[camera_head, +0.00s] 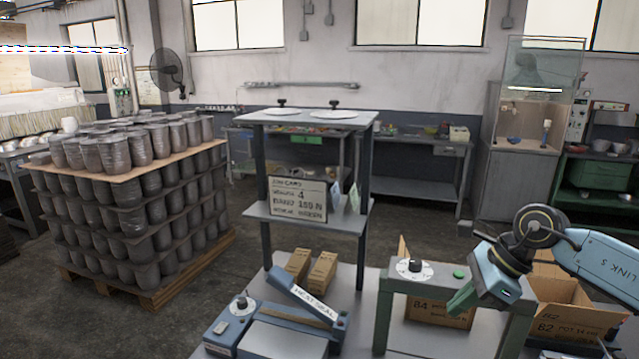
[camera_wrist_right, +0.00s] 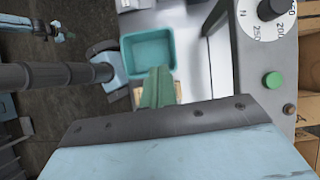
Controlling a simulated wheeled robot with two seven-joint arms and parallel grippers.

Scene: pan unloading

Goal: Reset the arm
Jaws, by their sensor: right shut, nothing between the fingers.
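My right arm comes in from the right edge in the head view. Its gripper (camera_head: 461,303) points down and to the left, in front of the green button on the grey bench frame. The green fingers are together with nothing between them. In the right wrist view the shut fingers (camera_wrist_right: 157,88) show in front of a teal bin (camera_wrist_right: 148,48). My left arm is not in the head view. A small pale blue and green part at the top left of the right wrist view looks like my left gripper (camera_wrist_right: 62,32); its fingers are too small to read.
The grey frame (camera_head: 398,284) carries a dial and a green button (camera_head: 459,275). An open carton (camera_head: 570,318) stands beneath my right arm. A heat sealer (camera_head: 285,322) and small brown boxes (camera_head: 322,272) are left of the frame. A pallet of dark pots (camera_head: 130,200) stands far left.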

